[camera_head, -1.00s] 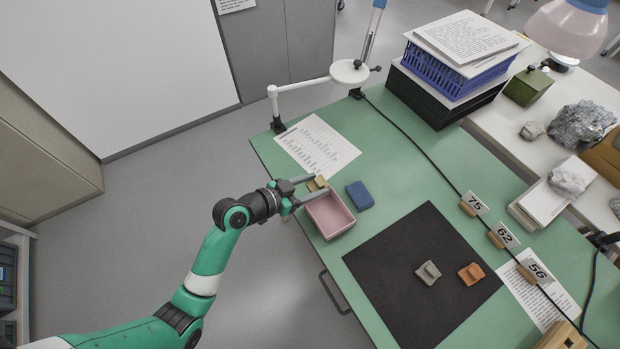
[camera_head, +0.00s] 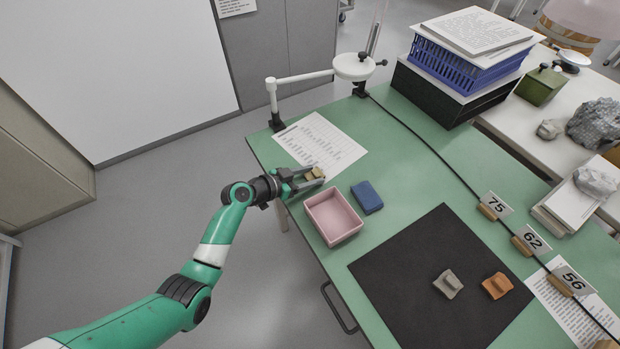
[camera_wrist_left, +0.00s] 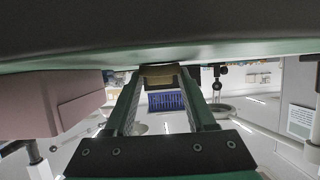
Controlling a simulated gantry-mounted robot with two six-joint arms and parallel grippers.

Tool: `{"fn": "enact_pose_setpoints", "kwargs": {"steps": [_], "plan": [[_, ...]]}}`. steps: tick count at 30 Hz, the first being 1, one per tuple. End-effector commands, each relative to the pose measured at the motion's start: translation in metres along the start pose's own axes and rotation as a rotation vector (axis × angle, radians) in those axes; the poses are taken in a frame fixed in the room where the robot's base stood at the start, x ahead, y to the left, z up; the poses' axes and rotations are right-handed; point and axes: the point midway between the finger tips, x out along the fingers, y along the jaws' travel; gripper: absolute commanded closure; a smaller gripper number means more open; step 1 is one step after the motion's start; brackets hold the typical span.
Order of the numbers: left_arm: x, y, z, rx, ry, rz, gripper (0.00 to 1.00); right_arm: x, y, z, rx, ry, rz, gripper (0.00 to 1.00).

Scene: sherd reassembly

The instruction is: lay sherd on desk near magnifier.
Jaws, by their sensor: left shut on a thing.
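My left gripper (camera_head: 306,182) is shut on a tan sherd (camera_head: 315,173). It holds it at the lower edge of the printed sheet, by the desk's left edge. In the left wrist view the sherd (camera_wrist_left: 160,72) sits between the two fingertips. I cannot tell whether it touches the desk. The white magnifier (camera_head: 353,66) on its jointed arm is clamped at the desk's far left corner, beyond the sheet. The green desk (camera_head: 412,170) fills the middle. My right gripper is out of view.
An empty pink tray (camera_head: 333,217) lies just below the gripper, with a blue block (camera_head: 367,197) beside it. A black mat (camera_head: 415,265) carries a grey sherd (camera_head: 448,284) and an orange sherd (camera_head: 497,285). A black cable crosses the desk. The printed sheet (camera_head: 320,140) lies flat.

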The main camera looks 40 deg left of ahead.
Motion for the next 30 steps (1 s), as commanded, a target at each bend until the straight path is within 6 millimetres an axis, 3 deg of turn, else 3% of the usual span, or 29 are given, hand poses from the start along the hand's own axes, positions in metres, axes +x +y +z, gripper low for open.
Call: {"fn": "enact_pose_setpoints", "kwargs": {"steps": [7,8,13,24,30], "plan": [[0.001,0.0,0.003,0.0,0.0,0.0,0.99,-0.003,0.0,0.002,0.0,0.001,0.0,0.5],[0.001,0.0,0.002,0.0,0.0,0.0,0.43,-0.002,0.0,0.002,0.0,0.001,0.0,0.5],[0.001,0.0,0.001,0.0,-0.001,0.0,0.14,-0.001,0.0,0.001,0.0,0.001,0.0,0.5],[-0.003,0.0,-0.004,0.0,-0.001,0.0,0.14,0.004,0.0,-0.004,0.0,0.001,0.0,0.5],[-0.045,-0.001,-0.009,-0.003,-0.002,-0.004,0.14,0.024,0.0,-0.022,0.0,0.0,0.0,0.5]]}}
